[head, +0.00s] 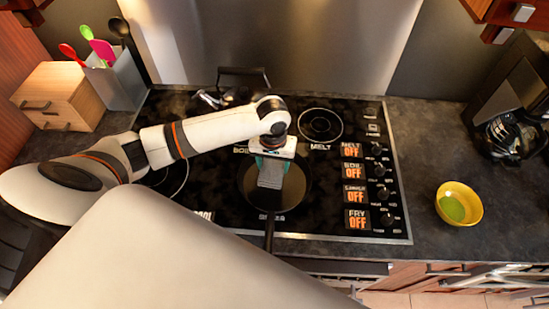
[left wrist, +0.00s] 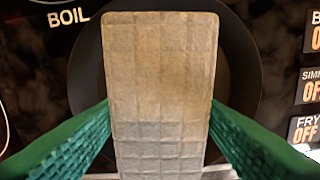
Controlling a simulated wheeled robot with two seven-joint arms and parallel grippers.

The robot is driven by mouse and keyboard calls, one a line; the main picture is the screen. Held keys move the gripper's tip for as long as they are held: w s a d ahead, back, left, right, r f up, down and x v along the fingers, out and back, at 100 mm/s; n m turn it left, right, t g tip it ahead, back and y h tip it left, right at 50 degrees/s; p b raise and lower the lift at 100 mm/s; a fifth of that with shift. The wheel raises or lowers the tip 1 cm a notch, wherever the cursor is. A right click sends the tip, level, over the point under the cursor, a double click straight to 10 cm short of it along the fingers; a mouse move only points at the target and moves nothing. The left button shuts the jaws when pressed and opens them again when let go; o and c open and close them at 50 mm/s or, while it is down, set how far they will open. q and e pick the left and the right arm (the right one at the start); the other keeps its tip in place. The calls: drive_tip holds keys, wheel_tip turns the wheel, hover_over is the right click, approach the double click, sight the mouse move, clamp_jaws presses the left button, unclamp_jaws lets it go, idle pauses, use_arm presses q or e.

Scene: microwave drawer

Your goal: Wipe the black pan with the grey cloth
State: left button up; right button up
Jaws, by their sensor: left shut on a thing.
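The black pan (head: 299,193) sits on the black stovetop, with its handle (head: 269,236) pointing towards me. The grey cloth (head: 271,178) is a flat, quilted strip over the pan; I cannot tell whether it touches the pan surface. My left gripper (head: 272,166) is above the pan and shut on the cloth. In the left wrist view, the green fingers of the left gripper (left wrist: 162,130) press on both sides of the cloth (left wrist: 160,80). The dark pan (left wrist: 242,70) shows behind it, partly hidden. My right gripper is out of view.
A kettle (head: 243,80) stands at the back of the stove. Knobs (head: 382,170) line its right side. A yellow bowl (head: 474,204) and a coffee maker (head: 510,100) are to the right. A utensil holder (head: 119,82) and wooden drawer box (head: 62,96) are at left.

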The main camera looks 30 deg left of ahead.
use_arm(q)
drive_tip(key=a, duration=0.8)
drive_tip(key=shift+a, duration=0.3)
